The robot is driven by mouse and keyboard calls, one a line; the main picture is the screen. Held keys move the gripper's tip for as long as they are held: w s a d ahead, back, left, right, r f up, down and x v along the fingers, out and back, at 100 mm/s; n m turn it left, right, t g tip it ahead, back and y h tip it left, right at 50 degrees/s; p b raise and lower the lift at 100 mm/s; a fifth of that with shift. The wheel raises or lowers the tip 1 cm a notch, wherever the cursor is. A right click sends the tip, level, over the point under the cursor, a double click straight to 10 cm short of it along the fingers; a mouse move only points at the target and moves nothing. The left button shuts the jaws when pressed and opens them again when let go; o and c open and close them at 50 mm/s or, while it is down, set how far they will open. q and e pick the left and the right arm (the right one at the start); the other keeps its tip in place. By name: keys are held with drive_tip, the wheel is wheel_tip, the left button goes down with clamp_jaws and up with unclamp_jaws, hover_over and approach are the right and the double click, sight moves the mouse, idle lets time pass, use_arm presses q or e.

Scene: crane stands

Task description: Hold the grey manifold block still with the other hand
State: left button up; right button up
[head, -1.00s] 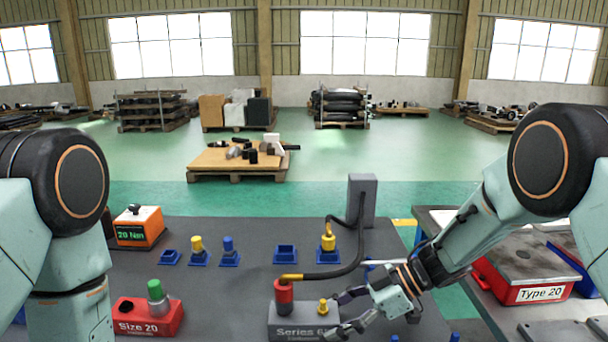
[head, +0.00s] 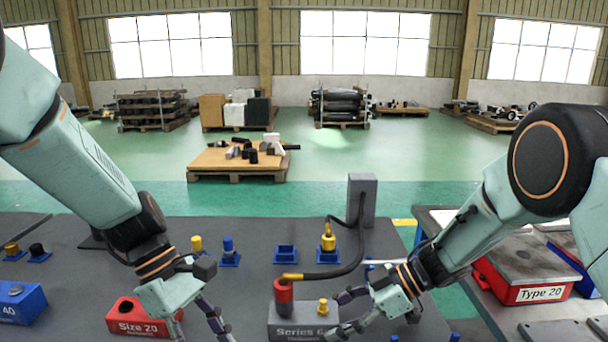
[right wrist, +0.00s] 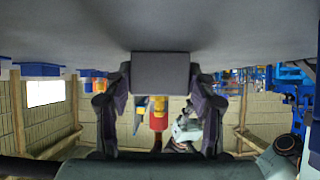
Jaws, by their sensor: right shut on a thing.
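The grey manifold block (head: 290,322), marked "Series 6…", stands on the dark table at the bottom middle. A red fitting (head: 284,298) with a yellow-ended black hose and a small yellow fitting (head: 323,307) stand on it. My right gripper (head: 343,316) is shut on the right end of the block. In the right wrist view the block (right wrist: 161,73) sits between its two fingers, with the red fitting (right wrist: 158,115) beyond. My left gripper (head: 200,328) is open and empty, left of the block and by the red "Size 20" block (head: 130,318). Its fingertips are near the bottom edge.
A grey post (head: 362,200) stands behind, with the black hose (head: 350,262) looping to the block. Blue holders, one empty (head: 286,254), stand along the middle. A blue block (head: 20,304) lies far left. A side table with a red "Type 20" box (head: 525,275) is right.

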sight(278, 283)
use_arm(q)
drive_tip(key=w+d+r+n+t+h, duration=0.2)
drive_tip(key=w+d+r+n+t, duration=0.15)
drive_tip(key=w+r, duration=0.7)
drive_tip(key=shift+n+g, duration=0.25)
drive_tip(key=shift+w+x, duration=0.2)
drive_tip(key=shift+x, duration=2.15)
drive_tip(key=shift+w+x, duration=0.2)
drive_tip(key=shift+x, duration=2.1)
drive_tip(key=shift+a+f, duration=0.1)
drive_tip(key=shift+c, duration=0.3)
clamp_jaws()
